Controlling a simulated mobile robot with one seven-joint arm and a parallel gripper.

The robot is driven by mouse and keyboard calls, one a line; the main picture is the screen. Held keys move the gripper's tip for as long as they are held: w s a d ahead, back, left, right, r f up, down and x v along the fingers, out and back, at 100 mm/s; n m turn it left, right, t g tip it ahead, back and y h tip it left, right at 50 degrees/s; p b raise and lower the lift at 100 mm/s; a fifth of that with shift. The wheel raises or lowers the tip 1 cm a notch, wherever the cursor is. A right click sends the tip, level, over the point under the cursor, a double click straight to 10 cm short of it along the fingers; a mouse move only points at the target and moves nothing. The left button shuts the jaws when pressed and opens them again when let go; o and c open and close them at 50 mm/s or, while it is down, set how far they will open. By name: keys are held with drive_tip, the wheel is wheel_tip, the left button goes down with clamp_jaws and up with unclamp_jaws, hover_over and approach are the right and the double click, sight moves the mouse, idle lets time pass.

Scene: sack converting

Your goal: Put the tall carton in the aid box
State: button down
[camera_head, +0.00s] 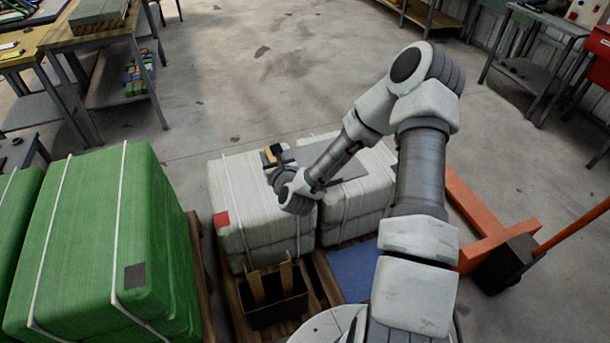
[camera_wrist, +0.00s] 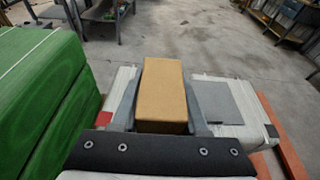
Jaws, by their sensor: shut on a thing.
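A tan tall carton (camera_wrist: 163,84) is between the two grey fingers of my gripper (camera_wrist: 163,108) in the wrist view. My gripper is shut on it. In the head view my gripper (camera_head: 276,163) is over the white wrapped sacks, and only a small tan part of the carton (camera_head: 273,152) shows past it. A dark open box (camera_head: 276,313) stands low in front of the sacks, with two tan upright pieces in it. I see no label on it and cannot tell if it is the aid box.
White strapped sacks (camera_head: 236,190) stand on a wooden pallet below my gripper, with a grey sheet (camera_wrist: 222,101) on top. Tall green bales (camera_head: 90,240) stand at the left. An orange pallet jack (camera_head: 482,225) is at the right. The floor behind is mostly clear.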

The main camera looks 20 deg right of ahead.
drive_tip(key=w+d+f+b, duration=0.7)
drive_tip(key=w+f+b, duration=0.5)
drive_tip(key=b, duration=0.2)
drive_tip(key=w+d+f+b, duration=0.6)
drive_tip(key=w+f+b, duration=0.5)
drive_tip(key=w+b, duration=0.25)
drive_tip(key=shift+w+a+f+b, duration=0.2)
drive_tip(key=shift+a+f+b, duration=0.6)
drive_tip(key=shift+a+f, duration=1.05)
drive_tip(key=shift+w+a+f+b, duration=0.25)
drive_tip(key=shift+a+f+b, duration=0.6)
drive_tip(key=shift+a+f, duration=1)
drive_tip(key=shift+w+a+f+b, duration=0.2)
drive_tip(key=shift+a+f+b, duration=0.6)
drive_tip(key=shift+a+f, duration=1.05)
drive_tip(key=shift+f, duration=0.1)
drive_tip(key=shift+c, duration=2.2)
unclamp_jaws()
